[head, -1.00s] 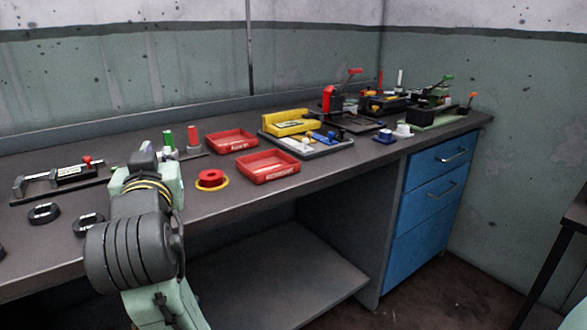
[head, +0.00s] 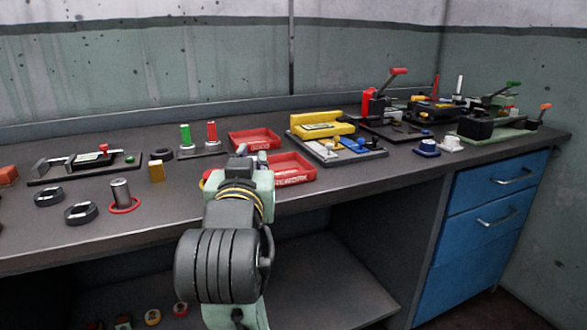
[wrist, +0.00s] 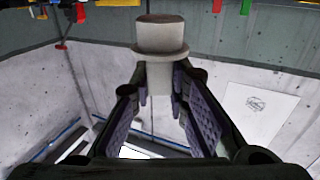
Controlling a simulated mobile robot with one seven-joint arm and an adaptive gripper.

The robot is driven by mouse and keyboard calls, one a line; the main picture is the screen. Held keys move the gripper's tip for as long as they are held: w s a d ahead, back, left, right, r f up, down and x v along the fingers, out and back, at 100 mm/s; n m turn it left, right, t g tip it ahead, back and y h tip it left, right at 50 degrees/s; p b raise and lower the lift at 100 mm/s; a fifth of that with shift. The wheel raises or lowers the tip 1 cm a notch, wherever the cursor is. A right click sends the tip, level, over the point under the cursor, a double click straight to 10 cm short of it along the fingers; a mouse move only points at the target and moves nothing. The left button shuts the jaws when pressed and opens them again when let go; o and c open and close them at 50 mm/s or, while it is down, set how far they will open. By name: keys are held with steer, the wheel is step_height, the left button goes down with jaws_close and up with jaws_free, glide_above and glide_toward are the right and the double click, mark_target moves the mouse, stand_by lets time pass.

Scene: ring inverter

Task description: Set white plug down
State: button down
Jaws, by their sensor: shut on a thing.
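My gripper (wrist: 161,84) is shut on a pale white plug (wrist: 160,42) in the wrist view. The plug has a round top, a wider flange and a narrower stem, and the fingers hold the stem from both sides. In the head view, my gripper (head: 247,158) is over the bench by the front red tray, mostly hidden behind my own arm, so the held plug cannot be made out clearly there. Another white plug-like piece (head: 450,144) stands on the bench at the right, beside a blue one (head: 427,148).
The grey bench (head: 140,235) carries two red trays (head: 254,139), a yellow block fixture (head: 322,125), green and red posts (head: 186,137), black rings (head: 81,213) and lever fixtures (head: 493,122) at the right. A red ring is partly hidden behind my arm. Bare bench lies along the front edge.

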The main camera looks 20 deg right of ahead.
steer(key=w+d+p, duration=0.3)
steer(key=w+d+f+p, duration=0.1)
steer(key=w+d+p, duration=0.2)
steer(key=w+p, duration=0.1)
steer(key=w+d+p, duration=0.3)
steer(key=w+d, duration=0.1)
steer(key=shift+w+f, duration=0.2)
steer(key=shift+w, duration=0.05)
steer(key=shift+f+p, duration=0.45)
steer(key=shift+f, duration=1.35)
steer(key=shift+f, duration=0.1)
steer(key=c, duration=1.6)
jaws_free()
steer(key=shift+o, duration=0.2)
